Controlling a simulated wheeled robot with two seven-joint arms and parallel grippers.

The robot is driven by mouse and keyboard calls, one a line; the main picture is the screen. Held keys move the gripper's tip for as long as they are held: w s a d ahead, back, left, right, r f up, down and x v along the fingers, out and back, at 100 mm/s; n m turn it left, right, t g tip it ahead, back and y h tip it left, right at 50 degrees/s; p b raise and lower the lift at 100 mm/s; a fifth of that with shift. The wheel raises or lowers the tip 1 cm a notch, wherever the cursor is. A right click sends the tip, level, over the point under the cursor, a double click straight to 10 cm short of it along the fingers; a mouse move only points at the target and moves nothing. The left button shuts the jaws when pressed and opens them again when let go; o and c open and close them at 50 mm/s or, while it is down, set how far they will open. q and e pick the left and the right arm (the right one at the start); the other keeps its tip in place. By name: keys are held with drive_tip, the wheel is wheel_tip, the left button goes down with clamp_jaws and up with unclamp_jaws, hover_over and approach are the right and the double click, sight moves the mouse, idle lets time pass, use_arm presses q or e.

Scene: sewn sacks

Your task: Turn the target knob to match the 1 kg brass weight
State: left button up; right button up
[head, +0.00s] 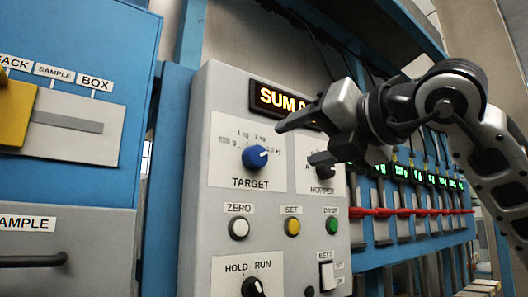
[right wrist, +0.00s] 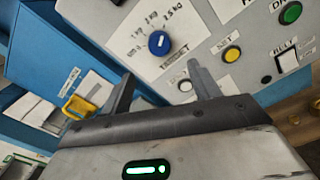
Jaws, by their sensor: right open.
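The blue target knob (head: 255,157) sits on a white plate marked TARGET on the grey panel. Its white pointer line points right, seemingly towards the highest kg mark; the scale print is small. The knob also shows in the right wrist view (right wrist: 158,43), beyond the fingertips. My right gripper (head: 297,144) is open and empty, in front of the panel to the right of the knob, apart from it. Its two fingers show in the right wrist view (right wrist: 161,74). No brass weight is in view. My left gripper is not in view.
The hopper knob (head: 325,171) is partly behind my right gripper. Below are ZERO (head: 239,228), SET (head: 292,226) and green (head: 332,225) buttons. An amber display (head: 278,98) is partly covered. Several red levers (head: 400,211) stick out at right. A yellow part (head: 14,110) is at left.

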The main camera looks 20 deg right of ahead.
sight(259, 157)
drive_tip(key=p+x, duration=0.2)
drive_tip(key=x, duration=0.8)
drive_tip(key=shift+w+a, duration=0.15)
drive_tip(key=shift+w, duration=0.15)
drive_tip(key=c, duration=1)
